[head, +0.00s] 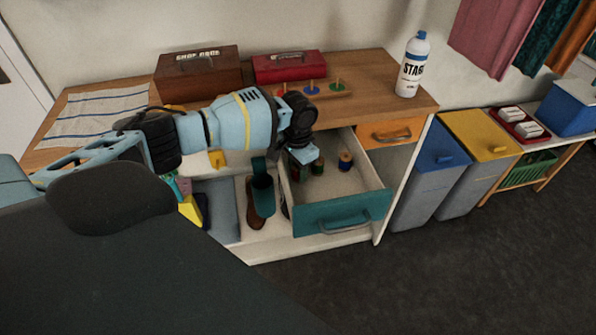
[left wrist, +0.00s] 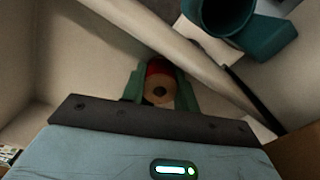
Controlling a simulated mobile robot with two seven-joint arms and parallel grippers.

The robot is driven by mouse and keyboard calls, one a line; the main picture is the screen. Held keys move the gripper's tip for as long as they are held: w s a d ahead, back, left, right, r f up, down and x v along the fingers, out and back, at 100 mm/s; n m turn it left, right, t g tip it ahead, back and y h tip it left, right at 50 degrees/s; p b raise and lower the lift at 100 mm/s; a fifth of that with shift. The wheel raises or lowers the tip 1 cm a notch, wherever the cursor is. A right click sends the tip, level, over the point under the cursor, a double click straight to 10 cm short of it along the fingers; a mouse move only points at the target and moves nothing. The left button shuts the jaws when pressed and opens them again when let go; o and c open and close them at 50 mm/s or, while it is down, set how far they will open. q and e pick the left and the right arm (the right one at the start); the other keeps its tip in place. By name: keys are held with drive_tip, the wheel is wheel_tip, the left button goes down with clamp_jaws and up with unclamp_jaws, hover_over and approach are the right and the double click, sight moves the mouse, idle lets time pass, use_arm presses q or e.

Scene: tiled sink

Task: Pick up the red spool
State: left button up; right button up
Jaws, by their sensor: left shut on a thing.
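The red spool (left wrist: 160,72), with a tan round end and a dark centre hole, sits between the two green fingers of my left gripper (left wrist: 160,90) in the left wrist view. The gripper is shut on it. In the head view my left gripper (head: 307,170) reaches down into the open drawer (head: 340,213); the spool is mostly hidden there by the fingers and wrist. I cannot tell whether it still touches the drawer floor. My right gripper is not in view.
A teal cup-like thing (head: 262,192) is left of the drawer. On the counter stand a red box (head: 289,68), a brown box (head: 197,72), a peg stand (head: 335,91) and a white bottle (head: 412,67).

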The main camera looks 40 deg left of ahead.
use_arm(q)
wheel_tip(320, 180, up, 10)
drive_tip(key=p, duration=0.1)
idle(0.5)
